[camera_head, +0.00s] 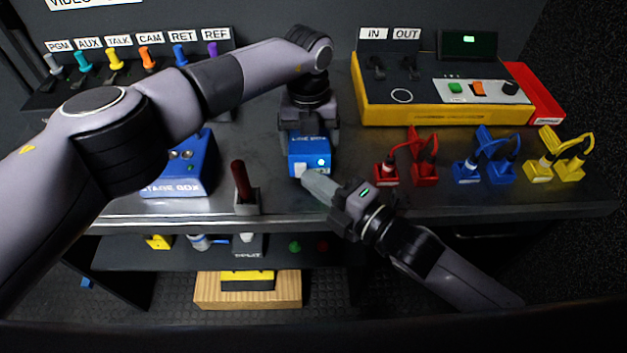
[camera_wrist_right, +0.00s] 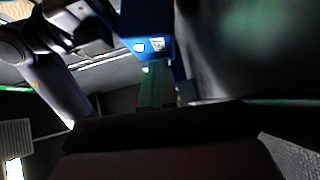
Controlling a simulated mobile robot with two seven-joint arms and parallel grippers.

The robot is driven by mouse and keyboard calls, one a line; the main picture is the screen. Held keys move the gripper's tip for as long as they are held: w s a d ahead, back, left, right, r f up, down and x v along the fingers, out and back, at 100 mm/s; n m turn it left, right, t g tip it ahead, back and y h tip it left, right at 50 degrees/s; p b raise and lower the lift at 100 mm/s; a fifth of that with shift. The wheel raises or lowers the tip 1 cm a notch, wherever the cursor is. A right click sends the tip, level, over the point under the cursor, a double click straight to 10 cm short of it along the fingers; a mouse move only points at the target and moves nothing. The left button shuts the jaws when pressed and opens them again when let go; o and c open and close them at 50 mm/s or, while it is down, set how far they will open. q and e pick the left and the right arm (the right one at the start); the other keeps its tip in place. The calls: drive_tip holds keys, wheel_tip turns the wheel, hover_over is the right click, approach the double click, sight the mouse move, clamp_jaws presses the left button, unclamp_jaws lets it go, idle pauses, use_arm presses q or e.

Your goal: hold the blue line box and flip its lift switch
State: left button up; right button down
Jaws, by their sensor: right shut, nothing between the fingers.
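The blue line box (camera_head: 309,148) is at the middle of the bench near its front edge. Its front face carries a white switch (camera_head: 301,170) at the left and a small lit lamp (camera_head: 321,162) at the right. My left gripper (camera_head: 308,128) comes from behind with its fingers on either side of the box, closed on it. My right gripper (camera_head: 307,180) is shut and empty, its tips just in front of the switch; I cannot tell whether they touch it. In the right wrist view the box (camera_wrist_right: 148,20) shows just beyond my right fingers (camera_wrist_right: 150,90).
A blue stage box (camera_head: 180,170) and a dark red handle in a grey holder (camera_head: 246,207) stand to the left. Red, blue and yellow plug pairs (camera_head: 486,160) line the bench at right. A yellow-framed console (camera_head: 440,115) sits behind them. Labelled switches (camera_head: 115,62) stand at back left.

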use_arm(q)
drive_tip(key=shift+d+f, duration=0.1)
drive_tip(key=shift+f, duration=0.1)
use_arm(e)
drive_tip(key=v, duration=0.8)
drive_tip(key=shift+a, duration=0.1)
use_arm(q)
drive_tip(key=o, duration=1.1)
drive_tip(key=shift+w, duration=0.1)
drive_tip(key=shift+r, duration=0.5)
wheel_tip(320, 180, up, 11)
